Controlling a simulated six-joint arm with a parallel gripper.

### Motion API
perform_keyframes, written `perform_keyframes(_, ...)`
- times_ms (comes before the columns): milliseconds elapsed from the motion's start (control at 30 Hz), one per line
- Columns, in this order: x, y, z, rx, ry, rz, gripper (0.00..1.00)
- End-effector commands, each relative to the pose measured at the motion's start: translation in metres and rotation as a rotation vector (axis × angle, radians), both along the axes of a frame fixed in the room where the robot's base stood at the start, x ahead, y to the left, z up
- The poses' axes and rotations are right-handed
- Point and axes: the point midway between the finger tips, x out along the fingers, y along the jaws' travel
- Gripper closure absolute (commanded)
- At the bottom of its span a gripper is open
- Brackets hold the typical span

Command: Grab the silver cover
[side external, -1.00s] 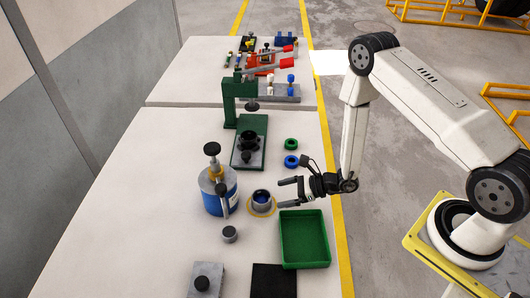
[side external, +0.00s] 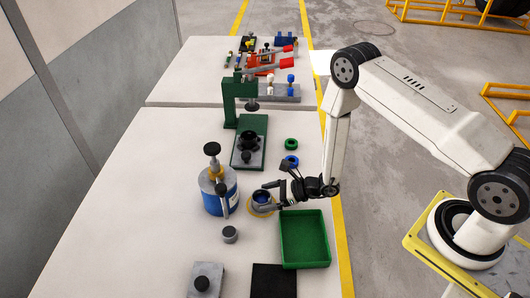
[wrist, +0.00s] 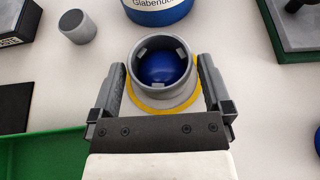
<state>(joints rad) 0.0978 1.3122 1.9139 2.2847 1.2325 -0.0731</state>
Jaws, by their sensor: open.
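The silver cover looks to be the round grey cup-like ring (side external: 262,195) on the white table, with a blue rounded inside. In the wrist view the silver cover (wrist: 160,97) stands upright on a yellow ring (wrist: 185,103). My gripper (side external: 268,196) is low over the table at the cover. In the wrist view my gripper (wrist: 162,68) is open, with one finger on each side of the cover. I cannot tell whether either finger touches it.
A blue can (side external: 218,197) with a grey top stands just left of the cover. A small grey cylinder (side external: 230,235) is nearer the camera. A green tray (side external: 304,264) lies close on the right. A green press (side external: 229,105) stands farther back.

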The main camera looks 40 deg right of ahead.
Motion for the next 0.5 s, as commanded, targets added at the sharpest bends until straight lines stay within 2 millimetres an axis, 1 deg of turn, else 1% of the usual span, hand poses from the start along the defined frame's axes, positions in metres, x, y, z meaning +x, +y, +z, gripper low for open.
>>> perform_keyframes(100, 0.0, 0.0, 0.0001, 0.0, 0.0, 0.0, 0.0)
perform_keyframes(133, 0.0, 0.0, 0.0001, 0.0, 0.0, 0.0, 0.06)
perform_keyframes(167, 0.0, 0.0, 0.0001, 0.0, 0.0, 0.0, 0.16)
perform_keyframes(200, 0.0, 0.0, 0.0001, 0.0, 0.0, 0.0, 0.29)
perform_keyframes(267, -0.0001, -0.0001, 0.0002, 0.0, 0.0, 0.0, 0.48)
perform_keyframes(300, -0.0001, -0.0001, 0.0002, 0.0, 0.0, 0.0, 0.6)
perform_keyframes(367, 0.0, -0.0001, 0.0003, 0.0, 0.0, 0.0, 0.79)
perform_keyframes(400, 0.0002, 0.0, 0.0006, 0.0, -0.001, 0.0, 0.92)
perform_keyframes(433, 0.0002, 0.0, 0.0006, 0.0, -0.001, 0.0, 0.97)
perform_keyframes(500, 0.0002, 0.0, 0.0006, 0.0, -0.001, 0.0, 0.97)
